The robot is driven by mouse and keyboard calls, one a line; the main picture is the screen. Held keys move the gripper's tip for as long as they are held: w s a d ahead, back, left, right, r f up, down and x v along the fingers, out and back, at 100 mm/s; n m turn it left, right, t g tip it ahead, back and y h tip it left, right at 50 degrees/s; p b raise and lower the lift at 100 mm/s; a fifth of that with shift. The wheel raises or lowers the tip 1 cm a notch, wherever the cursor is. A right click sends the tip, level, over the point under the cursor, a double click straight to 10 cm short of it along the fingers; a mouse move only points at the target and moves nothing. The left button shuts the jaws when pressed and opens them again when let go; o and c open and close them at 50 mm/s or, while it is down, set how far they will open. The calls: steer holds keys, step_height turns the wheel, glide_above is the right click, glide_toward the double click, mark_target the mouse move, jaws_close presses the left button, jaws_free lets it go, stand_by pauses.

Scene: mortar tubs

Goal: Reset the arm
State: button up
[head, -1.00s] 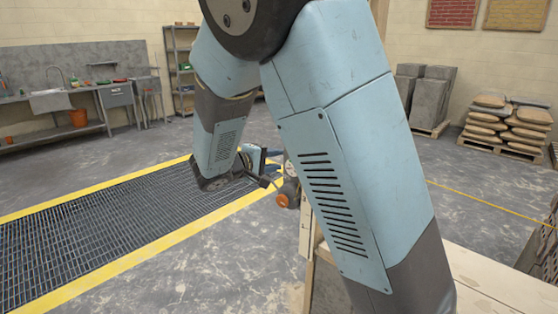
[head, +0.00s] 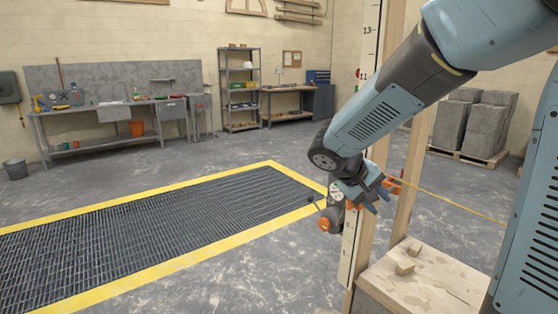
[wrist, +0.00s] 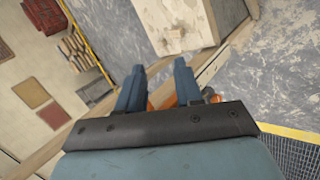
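My gripper (head: 374,197) is at the end of my bent arm, right of centre in the head view, beside an upright wooden post (head: 402,200). In the wrist view its two blue fingers (wrist: 159,68) stand apart with a gap between their tips. No object shows between the tips. A grey device with orange knobs (head: 325,224) is close by the gripper at the measuring staff (head: 352,240). Orange parts also show behind the fingers in the wrist view. I cannot tell whether they touch the gripper.
A pale wooden board with a small block (head: 405,266) lies below right of the gripper. A yellow-edged floor grate (head: 170,215) is at left. A workbench (head: 110,110), shelf and grey blocks (head: 483,125) stand farther back. Grey floor between is clear.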

steer(key=s+r+m+t+y, duration=0.1)
steer(key=s+r+y, duration=0.2)
steer(key=s, duration=0.6)
steer(key=s+r+m+t+y, duration=0.1)
steer(key=s+r+y, duration=0.3)
steer(key=s, duration=0.5)
steer(key=shift+s+a+r+m+t+y, duration=0.3)
steer(key=shift+m+t+y, duration=0.15)
steer(key=shift+m, duration=0.25)
steer(key=shift+o, duration=0.5)
